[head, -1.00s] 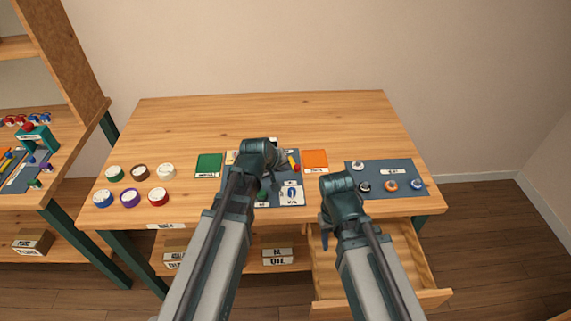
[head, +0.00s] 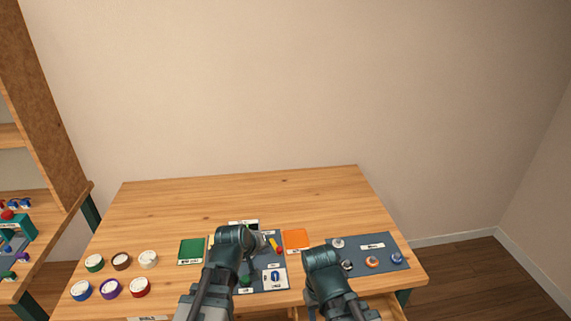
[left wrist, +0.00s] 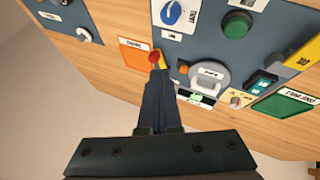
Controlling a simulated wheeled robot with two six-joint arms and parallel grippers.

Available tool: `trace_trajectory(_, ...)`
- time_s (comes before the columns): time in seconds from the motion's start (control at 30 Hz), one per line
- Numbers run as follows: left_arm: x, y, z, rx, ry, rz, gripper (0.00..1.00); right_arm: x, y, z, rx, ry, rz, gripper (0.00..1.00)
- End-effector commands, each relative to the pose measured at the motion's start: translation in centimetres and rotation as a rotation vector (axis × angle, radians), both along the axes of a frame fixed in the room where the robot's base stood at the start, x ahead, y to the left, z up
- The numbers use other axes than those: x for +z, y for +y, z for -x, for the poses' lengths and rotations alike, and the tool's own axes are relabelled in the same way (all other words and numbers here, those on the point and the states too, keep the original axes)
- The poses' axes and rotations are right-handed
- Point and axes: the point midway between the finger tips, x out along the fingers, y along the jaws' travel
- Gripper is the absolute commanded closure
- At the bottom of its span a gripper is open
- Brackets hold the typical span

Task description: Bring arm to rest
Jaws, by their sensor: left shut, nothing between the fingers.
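My left arm (head: 226,248) reaches over the control panel (head: 262,288) in the middle of the table. In the left wrist view my left gripper (left wrist: 157,78) is shut with nothing between its fingers. Its tips show in front of the panel edge, by a small red and yellow part (left wrist: 155,57); I cannot tell whether they touch. My right arm (head: 325,272) is bent over the table's front edge, left of the blue-grey mat (head: 358,249).
A green pad (head: 191,249) and an orange pad (head: 297,239) flank the panel. Several round coloured-rim items, one with a red rim (head: 140,287), stand at the left. Small knobs lie on the mat. The back of the table (head: 240,190) is clear. A shelf stands far left.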

Motion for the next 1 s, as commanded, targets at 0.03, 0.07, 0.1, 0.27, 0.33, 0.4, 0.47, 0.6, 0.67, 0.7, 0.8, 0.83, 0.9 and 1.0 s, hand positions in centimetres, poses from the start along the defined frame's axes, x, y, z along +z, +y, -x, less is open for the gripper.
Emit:
trace_trajectory(0.03, -0.3, -0.6, 0.7, -0.030, 0.019, -0.020, 1.00, 0.0, 0.0, 0.0, 0.000, 0.000, 0.000, 0.50)
trace_trajectory(0.07, -0.7, -1.2, 1.4, -0.060, 0.041, -0.040, 1.00, 0.0, 0.0, 0.0, 0.000, 0.000, 0.000, 0.50)
trace_trajectory(0.1, -1.3, -2.0, 2.6, -0.115, 0.078, -0.080, 1.00, 0.0, 0.0, 0.0, 0.000, 0.000, 0.000, 0.50)
trace_trajectory(0.27, -3.6, -4.9, 9.8, -0.398, 0.289, -0.294, 1.00, 0.0, 0.0, 0.0, 0.000, 0.000, 0.000, 0.50)
trace_trajectory(0.33, -4.1, -5.3, 12.5, -0.504, 0.372, -0.379, 1.00, 0.0, 0.0, 0.0, 0.000, 0.000, 0.000, 0.50)
trace_trajectory(0.4, -4.3, -5.4, 14.8, -0.585, 0.442, -0.447, 1.00, 0.0, 0.0, 0.0, 0.000, 0.000, 0.000, 0.50)
trace_trajectory(0.47, -4.3, -5.4, 16.1, -0.635, 0.489, -0.489, 1.00, 0.0, 0.0, 0.0, 0.000, 0.000, 0.000, 0.50)
trace_trajectory(0.6, -4.2, -5.2, 17.6, -0.689, 0.541, -0.536, 1.00, 0.0, 0.0, 0.0, 0.000, 0.000, 0.000, 0.50)
trace_trajectory(0.67, -4.2, -5.2, 17.7, -0.693, 0.546, -0.539, 1.00, 0.0, 0.0, 0.0, 0.000, 0.000, 0.000, 0.50)
trace_trajectory(0.7, -4.2, -5.2, 17.7, -0.693, 0.546, -0.539, 1.00, 0.0, 0.0, 0.0, 0.000, 0.000, 0.000, 0.50)
trace_trajectory(0.8, -4.2, -5.2, 17.7, -0.691, 0.545, -0.537, 1.00, 0.0, 0.0, 0.0, 0.000, 0.000, 0.000, 0.50)
trace_trajectory(0.83, -4.2, -5.2, 17.6, -0.691, 0.544, -0.537, 1.00, 0.0, 0.0, 0.0, 0.000, 0.000, 0.000, 0.50)
trace_trajectory(0.9, -3.8, -5.1, 16.9, -0.682, 0.526, -0.530, 1.00, 0.4, 0.0, 0.0, 0.000, 0.000, 0.000, 0.50)
trace_trajectory(1.0, -2.2, -4.7, 13.1, -0.640, 0.434, -0.497, 1.00, 2.0, 0.0, 0.0, 0.000, 0.000, 0.000, 0.50)
